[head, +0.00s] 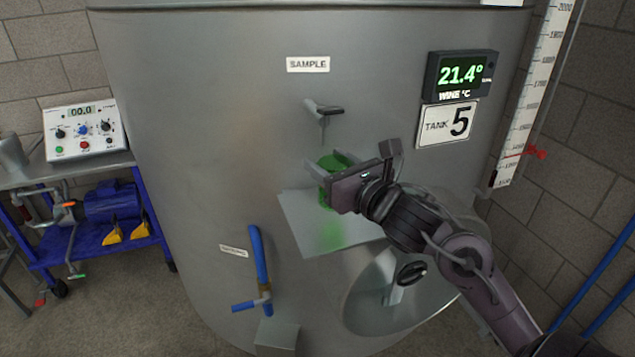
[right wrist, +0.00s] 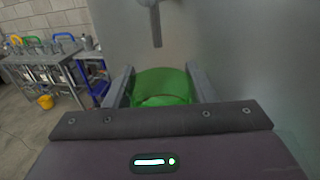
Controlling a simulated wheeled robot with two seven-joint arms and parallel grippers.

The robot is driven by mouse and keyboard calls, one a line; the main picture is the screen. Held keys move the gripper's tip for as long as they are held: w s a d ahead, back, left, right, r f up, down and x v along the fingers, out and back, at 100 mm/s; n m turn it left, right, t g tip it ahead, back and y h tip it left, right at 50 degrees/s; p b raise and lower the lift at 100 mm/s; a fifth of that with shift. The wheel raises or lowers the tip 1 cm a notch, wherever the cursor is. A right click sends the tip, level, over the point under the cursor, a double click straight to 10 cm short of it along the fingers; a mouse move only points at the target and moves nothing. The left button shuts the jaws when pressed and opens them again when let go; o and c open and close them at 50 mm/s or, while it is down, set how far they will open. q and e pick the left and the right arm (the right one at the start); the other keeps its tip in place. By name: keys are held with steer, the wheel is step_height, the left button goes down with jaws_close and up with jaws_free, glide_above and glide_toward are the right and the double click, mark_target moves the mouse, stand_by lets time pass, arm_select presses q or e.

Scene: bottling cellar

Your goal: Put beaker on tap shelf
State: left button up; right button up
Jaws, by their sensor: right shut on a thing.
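The green beaker (head: 328,165) is between the fingers of my right gripper (head: 334,168), which is shut on it. It is just above or on the tap shelf (head: 305,222), a grey plate on the front of the tank; whether its base touches cannot be told. The sample tap (head: 324,112) sticks out of the tank above the beaker. In the right wrist view the beaker (right wrist: 162,88) shows between both fingers, with the tap (right wrist: 156,25) beyond and above it. My left gripper is not in view.
The steel tank (head: 215,130) fills the middle. A blue-handled valve (head: 260,258) is at the lower left of the shelf, and a round hatch (head: 375,310) is below. A blue cart (head: 95,243) stands at the left. A level gauge (head: 531,95) is at the right.

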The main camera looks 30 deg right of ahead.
steer(key=w, duration=0.3)
steer(key=shift+w+r, duration=0.15)
steer(key=shift+w, duration=0.35)
step_height(320, 180, down, 4)
steer(key=shift+r+b, duration=0.1)
steer(key=shift+b, duration=0.65)
steer(key=shift+r, duration=0.1)
steer(key=shift+f, duration=0.2)
steer(key=o, duration=1)
steer(key=shift+c, duration=0.2)
steer(key=shift+r, duration=0.2)
